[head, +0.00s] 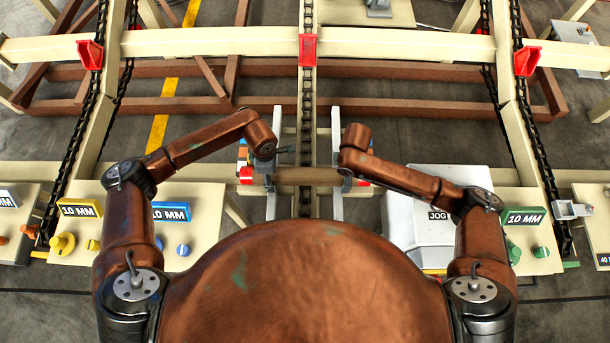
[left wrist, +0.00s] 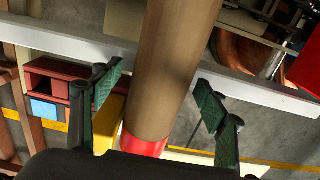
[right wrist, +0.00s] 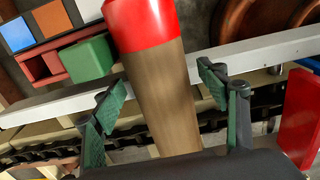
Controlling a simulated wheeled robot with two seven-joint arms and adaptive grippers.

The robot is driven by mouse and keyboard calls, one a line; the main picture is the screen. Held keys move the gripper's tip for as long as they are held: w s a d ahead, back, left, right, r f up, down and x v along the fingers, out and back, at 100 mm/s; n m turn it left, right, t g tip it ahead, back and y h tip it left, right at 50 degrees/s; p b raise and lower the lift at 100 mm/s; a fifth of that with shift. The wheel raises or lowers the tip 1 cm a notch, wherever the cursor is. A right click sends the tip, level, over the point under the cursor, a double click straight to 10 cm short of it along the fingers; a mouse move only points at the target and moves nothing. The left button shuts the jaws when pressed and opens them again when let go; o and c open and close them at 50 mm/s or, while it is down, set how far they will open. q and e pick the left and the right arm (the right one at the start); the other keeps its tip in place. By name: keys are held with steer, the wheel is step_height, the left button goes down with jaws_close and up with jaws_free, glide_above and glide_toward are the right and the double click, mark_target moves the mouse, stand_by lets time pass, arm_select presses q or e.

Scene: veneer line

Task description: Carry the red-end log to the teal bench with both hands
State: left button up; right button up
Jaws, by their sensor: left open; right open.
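The red-end log (head: 305,176) lies crosswise over two pale rails in front of me. It is brown with red ends; one red end (left wrist: 145,143) shows in the left wrist view and one (right wrist: 140,22) in the right wrist view. My left gripper (head: 267,178) is at the log's left part, open, with its green-padded fingers on either side of the log and gaps visible. My right gripper (head: 347,179) is at the right part, also open, its fingers (right wrist: 163,92) flanking the log without gripping it. I cannot make out a teal bench.
The pale rails (head: 336,150) run away from me under the log. A light grey JOG box (head: 418,225) stands at the right. Benches with 10 MM signs (head: 200,190) stand at the left and right. Chains and a cream beam (head: 400,47) with red brackets lie beyond.

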arm_select(q)
steer(key=shift+f, duration=0.45)
arm_select(e)
steer(key=shift+f, duration=0.5)
arm_select(q)
jaws_close()
arm_select(e)
jaws_close()
